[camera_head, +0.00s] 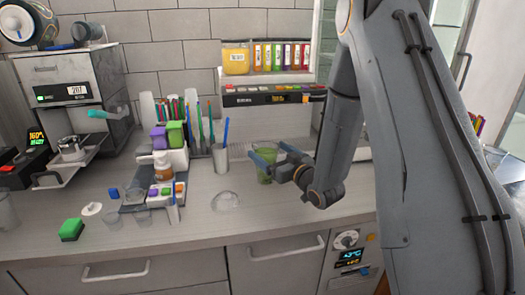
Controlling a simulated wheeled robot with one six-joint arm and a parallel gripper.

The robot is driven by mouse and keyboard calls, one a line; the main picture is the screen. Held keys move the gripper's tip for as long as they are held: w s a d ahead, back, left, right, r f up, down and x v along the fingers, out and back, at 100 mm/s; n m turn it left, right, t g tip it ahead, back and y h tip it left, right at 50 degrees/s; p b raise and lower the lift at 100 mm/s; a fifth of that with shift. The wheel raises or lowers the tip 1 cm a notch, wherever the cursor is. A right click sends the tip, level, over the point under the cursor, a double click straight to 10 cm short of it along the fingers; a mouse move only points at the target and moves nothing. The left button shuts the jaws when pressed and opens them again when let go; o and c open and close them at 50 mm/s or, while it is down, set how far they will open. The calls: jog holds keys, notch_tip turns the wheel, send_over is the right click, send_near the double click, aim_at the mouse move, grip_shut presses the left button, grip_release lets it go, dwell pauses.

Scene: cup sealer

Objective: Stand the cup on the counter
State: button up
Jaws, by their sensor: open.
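A clear cup with green contents (264,173) stands upright on the counter (250,218), right of the middle of the view. My gripper (264,164) reaches in from the right at the cup's height. Its two fingers are open, one on the far side and one on the near side of the cup. The near finger hides part of the cup. I cannot tell whether either finger touches it.
A clear dome lid (226,201) lies left of the cup near the counter's front. A grey holder with a blue straw (221,157) stands close behind.

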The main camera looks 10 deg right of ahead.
jog(key=b+v, duration=0.1)
jog(key=v, duration=0.4)
jog(key=shift+s+d, duration=0.1)
jog(key=shift+s, duration=0.05)
jog(key=shift+d+f+g+h, duration=0.1)
jog(key=shift+f+g+h, duration=0.4)
jog(key=shift+g, duration=0.1)
jog(key=s+f+g+h, duration=0.1)
jog(key=s+d+f+m+g+h, duration=0.1)
jog(key=s+f+g+h, duration=0.1)
jog(key=g, duration=0.1)
jog(key=shift+d+h, duration=0.25)
jog(key=shift+h, duration=0.05)
jog(key=s+g, duration=0.1)
jog(key=s+f+m+g+h, duration=0.1)
jog(key=s, duration=0.1)
jog(key=s+g, duration=0.1)
jog(key=s, duration=0.1)
jog(key=shift+s+d+f+m, duration=0.2)
jog(key=shift+d+m, duration=0.05)
jog(key=shift+m, duration=0.05)
jog(key=s+a+m+g, duration=0.1)
jog(key=s+a+g, duration=0.2)
jog(key=s, duration=1.4)
jog(key=g, duration=0.3)
jog(key=shift+m+g+h, duration=0.3)
jog(key=shift+g+h, duration=0.1)
jog(key=shift+s+a, duration=0.1)
